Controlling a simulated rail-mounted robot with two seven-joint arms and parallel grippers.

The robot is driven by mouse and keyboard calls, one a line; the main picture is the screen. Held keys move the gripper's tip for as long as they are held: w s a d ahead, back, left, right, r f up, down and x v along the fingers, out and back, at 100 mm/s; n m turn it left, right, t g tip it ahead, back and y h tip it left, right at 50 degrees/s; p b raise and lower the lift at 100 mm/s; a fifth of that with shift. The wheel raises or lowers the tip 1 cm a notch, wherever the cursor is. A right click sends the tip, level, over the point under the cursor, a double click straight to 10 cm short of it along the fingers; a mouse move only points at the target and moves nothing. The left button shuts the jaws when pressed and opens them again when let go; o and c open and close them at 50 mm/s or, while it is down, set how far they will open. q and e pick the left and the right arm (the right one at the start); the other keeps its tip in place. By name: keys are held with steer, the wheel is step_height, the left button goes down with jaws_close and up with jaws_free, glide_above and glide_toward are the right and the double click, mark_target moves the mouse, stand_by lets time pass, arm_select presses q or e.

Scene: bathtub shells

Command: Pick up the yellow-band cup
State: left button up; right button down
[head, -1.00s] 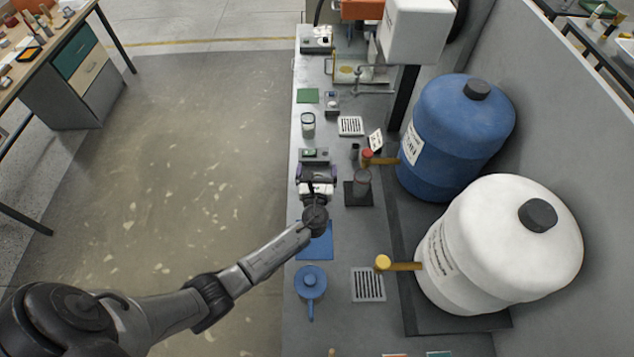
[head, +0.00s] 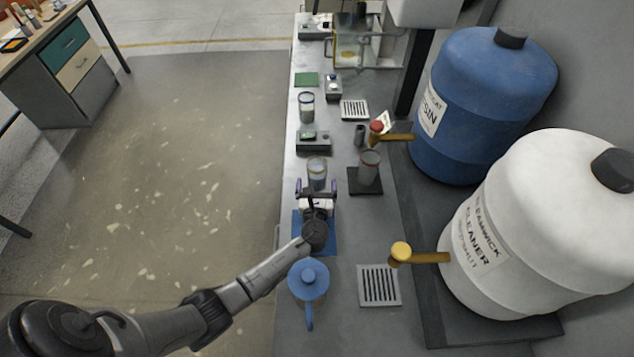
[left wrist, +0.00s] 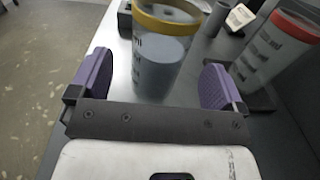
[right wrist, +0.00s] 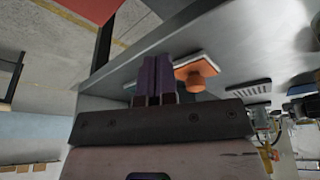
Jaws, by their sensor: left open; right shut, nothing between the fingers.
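The yellow-band cup (left wrist: 163,50) is clear with a yellow rim band and grey contents. It stands upright on the bench, and in the head view (head: 317,172) it is just beyond my left gripper (head: 316,190). In the left wrist view my left gripper (left wrist: 155,84) is open, with one purple finger on each side of the cup's lower part. The cup looks a little ahead of the fingertips; I cannot tell if any finger touches it. My right gripper (right wrist: 157,75) is shut and empty, away from the cup.
A red-band cup (head: 369,170) stands on a dark pad to the right. A small grey device (head: 313,143) and another cup (head: 306,106) are beyond. A blue mat (head: 327,243) lies below my left gripper, with a blue lidded pot (head: 308,281) nearer. Yellow-handled tap (head: 401,252) juts from the right.

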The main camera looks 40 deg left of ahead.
mark_target(317, 165)
arm_select(q)
steer(key=shift+b+x, duration=0.3)
steer(key=shift+x, duration=2.2)
steer(key=shift+f, duration=0.1)
steer(key=c, duration=1.2)
